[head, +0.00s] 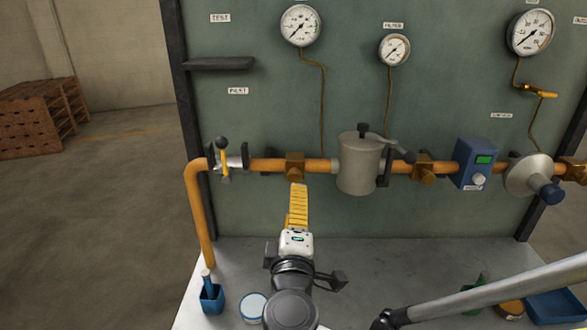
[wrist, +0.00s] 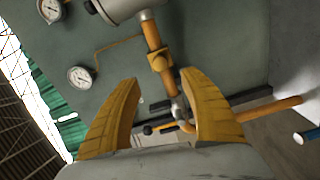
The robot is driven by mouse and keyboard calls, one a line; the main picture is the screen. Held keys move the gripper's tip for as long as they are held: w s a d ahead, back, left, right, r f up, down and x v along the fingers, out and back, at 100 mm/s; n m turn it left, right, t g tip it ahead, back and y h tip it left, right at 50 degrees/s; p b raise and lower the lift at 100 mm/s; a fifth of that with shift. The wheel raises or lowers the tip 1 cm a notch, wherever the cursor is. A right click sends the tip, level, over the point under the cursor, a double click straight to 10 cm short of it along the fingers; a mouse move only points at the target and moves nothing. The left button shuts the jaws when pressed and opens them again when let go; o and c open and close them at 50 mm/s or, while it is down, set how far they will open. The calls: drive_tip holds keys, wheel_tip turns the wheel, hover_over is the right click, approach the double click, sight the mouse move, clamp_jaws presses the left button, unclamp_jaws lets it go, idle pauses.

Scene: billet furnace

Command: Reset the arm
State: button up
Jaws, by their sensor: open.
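My gripper (head: 297,205) has yellow ribbed fingers and reaches from the bottom middle of the head view toward the orange pipe (head: 265,165). In the head view its fingers overlap the panel just below a brass fitting (head: 294,167); whether they touch anything there I cannot tell. In the wrist view my gripper (wrist: 163,105) has its two fingers spread apart with nothing held between them. Beyond the fingers the wrist view shows the pipe and its valve.
The green panel (head: 255,120) carries gauges, a grey filter housing (head: 357,165), a blue box (head: 474,163) and a lever valve (head: 227,160).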

drive_tip(key=s+d+f+m+g+h, duration=0.2)
drive_tip(key=d+f+m+g, duration=0.15)
drive_tip(key=d, duration=0.45)
drive_tip(key=s+d+f+m+g+h, duration=0.1)
drive_tip(key=s+d+f+m+g, duration=0.15)
drive_tip(key=d+m, duration=0.45)
drive_tip(key=s+d+f+m+g+y, duration=0.3)
drive_tip(key=s+m+g, duration=0.2)
drive_tip(key=s, duration=0.6)
drive_tip(key=shift+d+y, duration=0.15)
drive_tip(key=shift+y, duration=0.15)
